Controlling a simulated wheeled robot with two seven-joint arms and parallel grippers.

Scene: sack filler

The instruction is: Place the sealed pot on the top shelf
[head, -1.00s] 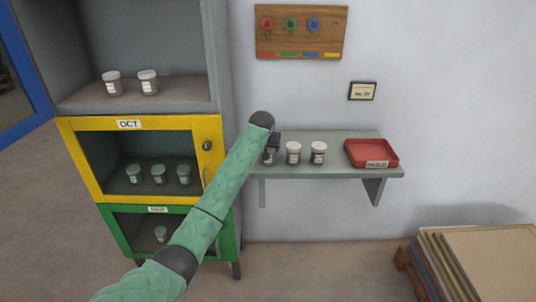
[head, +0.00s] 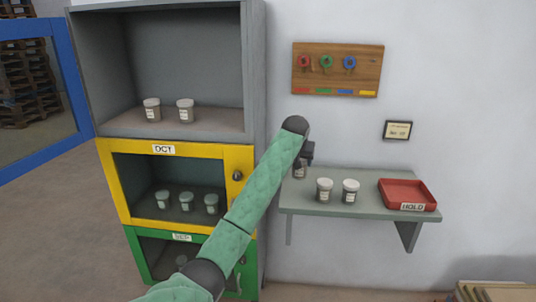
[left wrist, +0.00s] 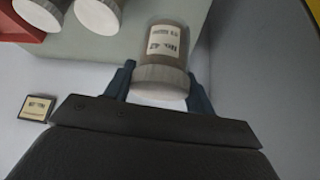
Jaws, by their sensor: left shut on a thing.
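My left gripper (left wrist: 160,88) is shut on a pot (left wrist: 166,45) with a pale lid and a label that seems to read "No. 42". In the head view the left gripper (head: 302,160) and this pot (head: 299,172) are at the left end of the wall shelf, partly hidden by my arm. I cannot tell whether the pot still touches the shelf. The top shelf (head: 200,122) of the grey cabinet holds two pots (head: 152,109) (head: 185,110) and has an open front. My right gripper is out of view.
Two more pots (head: 324,190) (head: 350,191) and a red HOLD tray (head: 406,193) stand on the wall shelf (head: 360,209). The cabinet's blue door (head: 40,90) stands open at left. A yellow-framed compartment (head: 180,151) holds several pots. The top shelf has free room at right.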

